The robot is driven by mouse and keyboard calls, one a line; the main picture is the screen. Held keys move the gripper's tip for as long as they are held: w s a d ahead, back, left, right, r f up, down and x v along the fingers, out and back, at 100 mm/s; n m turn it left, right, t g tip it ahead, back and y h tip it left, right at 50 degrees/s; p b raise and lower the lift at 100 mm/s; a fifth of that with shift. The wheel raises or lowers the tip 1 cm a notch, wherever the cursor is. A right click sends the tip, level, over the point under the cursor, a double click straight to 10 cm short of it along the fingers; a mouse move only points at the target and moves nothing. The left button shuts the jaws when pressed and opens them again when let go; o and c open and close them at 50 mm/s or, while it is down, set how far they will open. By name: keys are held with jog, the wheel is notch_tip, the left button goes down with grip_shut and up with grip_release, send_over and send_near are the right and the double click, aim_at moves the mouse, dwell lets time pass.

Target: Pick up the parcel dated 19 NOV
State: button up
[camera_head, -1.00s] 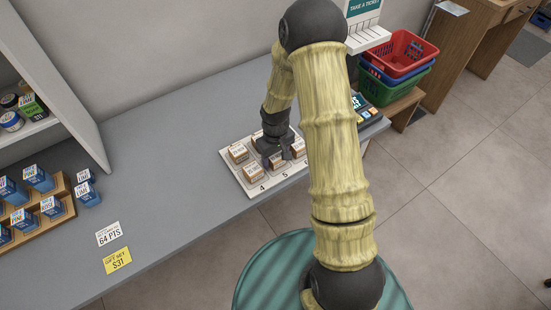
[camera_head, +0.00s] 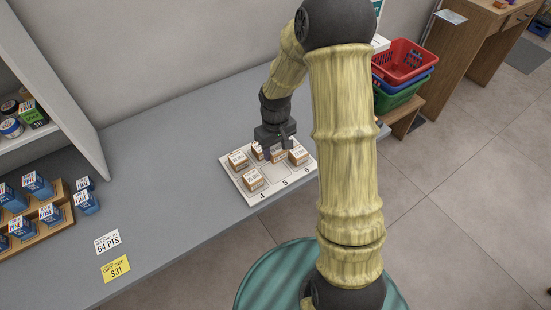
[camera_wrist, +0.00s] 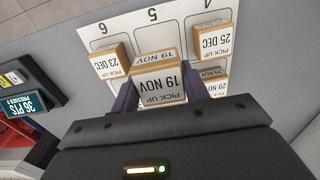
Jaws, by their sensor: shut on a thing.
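The parcel dated 19 NOV (camera_wrist: 160,82) is a small brown box with a white label, held between my gripper's dark fingers in the wrist view. In the head view this parcel (camera_head: 278,156) shows below my gripper (camera_head: 275,145), over the white numbered board (camera_head: 285,183). It appears raised off the board, with the bare spot marked 5 in front of it. Parcels dated 25 DEC (camera_wrist: 215,42) and 23 DEC (camera_wrist: 108,60) stand on either side, apart from it. A parcel dated 29 NOV (camera_wrist: 212,88) is partly hidden by my gripper.
The grey counter (camera_head: 170,180) is clear left of the board. Blue boxes (camera_head: 40,187) stand on a wooden rack at the left. Price cards (camera_head: 115,268) lie at the counter's front. Stacked baskets (camera_head: 404,62) stand at the right. A dark screen (camera_wrist: 22,105) shows in the wrist view.

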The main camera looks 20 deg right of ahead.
notch_tip(320, 180, up, 2)
jog(key=shift+r, duration=0.1)
dwell(0.6)
